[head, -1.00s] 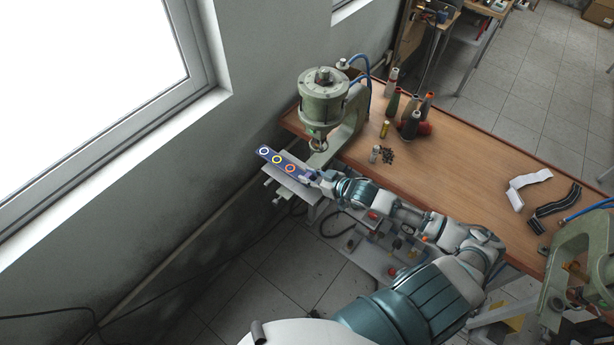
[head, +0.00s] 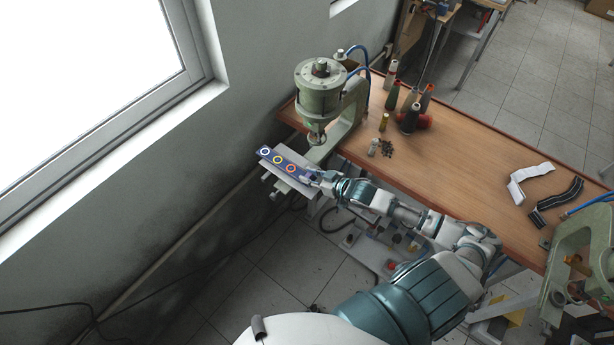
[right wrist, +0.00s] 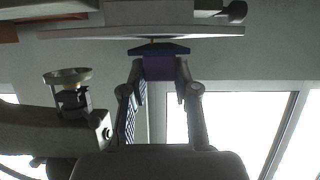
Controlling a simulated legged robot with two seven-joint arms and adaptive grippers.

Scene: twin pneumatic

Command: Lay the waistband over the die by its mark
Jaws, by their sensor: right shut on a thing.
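The waistband is a dark blue strip (head: 284,164) with white, yellow and orange rings along it. My right gripper (head: 312,178) is shut on its right end; the strip reaches left over a pale plate beside the left press. In the right wrist view the strip's blue end (right wrist: 160,68) is between my fingers, close under a flat pale plate (right wrist: 150,31). A cup-shaped metal piece (right wrist: 68,76), perhaps the die, stands on the press arm to the left, apart from the strip. In the head view the die cannot be made out. My left gripper is not in view.
The green press (head: 321,88) stands at the table's left end against the wall. Thread spools (head: 411,118) and small dark parts (head: 386,149) are on the wooden table (head: 460,170). White and black strips (head: 530,178) lie at right near a second press (head: 580,255).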

